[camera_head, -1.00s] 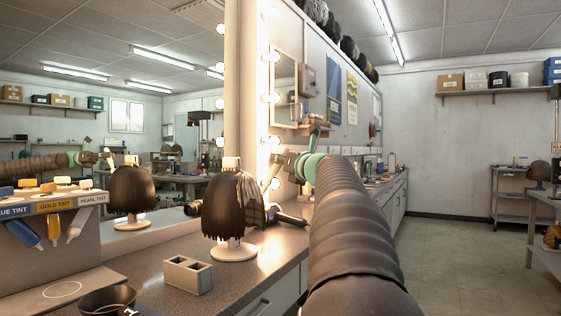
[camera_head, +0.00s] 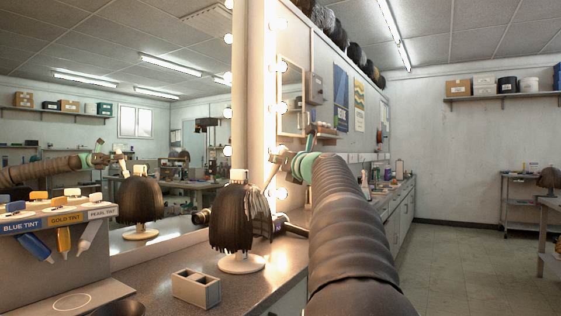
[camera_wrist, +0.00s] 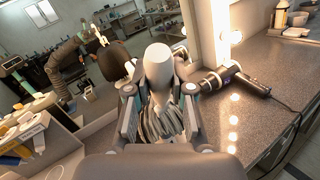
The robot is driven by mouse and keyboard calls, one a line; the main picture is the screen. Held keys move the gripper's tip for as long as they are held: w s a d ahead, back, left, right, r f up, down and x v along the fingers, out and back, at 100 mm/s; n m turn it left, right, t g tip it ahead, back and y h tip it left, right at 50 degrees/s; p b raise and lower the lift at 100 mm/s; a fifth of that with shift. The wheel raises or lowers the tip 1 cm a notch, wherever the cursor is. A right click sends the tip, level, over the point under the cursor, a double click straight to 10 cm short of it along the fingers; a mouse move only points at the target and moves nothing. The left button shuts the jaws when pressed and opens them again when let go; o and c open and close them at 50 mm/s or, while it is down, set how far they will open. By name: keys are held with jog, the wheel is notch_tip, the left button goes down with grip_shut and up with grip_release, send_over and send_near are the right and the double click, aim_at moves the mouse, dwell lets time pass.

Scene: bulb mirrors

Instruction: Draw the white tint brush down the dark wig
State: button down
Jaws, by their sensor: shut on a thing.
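The dark wig (camera_head: 231,222) stands upright on a white stand (camera_head: 240,263) on the counter, with a small white block-like piece on top. Lighter grey strands (camera_head: 261,217) show at its right side. My gripper (camera_head: 272,160) is above and right of the wig, with a pale slim shape slanting down from it towards the wig. Whether the bristles touch the hair is hidden.
A rack of blue, gold and pearl tint bottles (camera_head: 60,222) stands left. A grey two-hole block (camera_head: 196,289) sits in front of the wig. A hair dryer (camera_wrist: 237,80) lies to the right. The mirror (camera_head: 190,225) behind reflects the wig and my arm.

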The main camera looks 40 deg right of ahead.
jog(key=shift+w+a+f, duration=0.2)
jog(key=shift+w+f, duration=0.2)
jog(key=shift+w, duration=0.35)
jog(key=f+b, duration=0.1)
jog(key=s+f+b, duration=0.1)
jog(key=f+b, duration=0.1)
jog(key=shift+s+d+f, duration=0.3)
jog(key=shift+s+f, duration=0.05)
jog(key=shift+s, duration=0.05)
dwell(0.5)
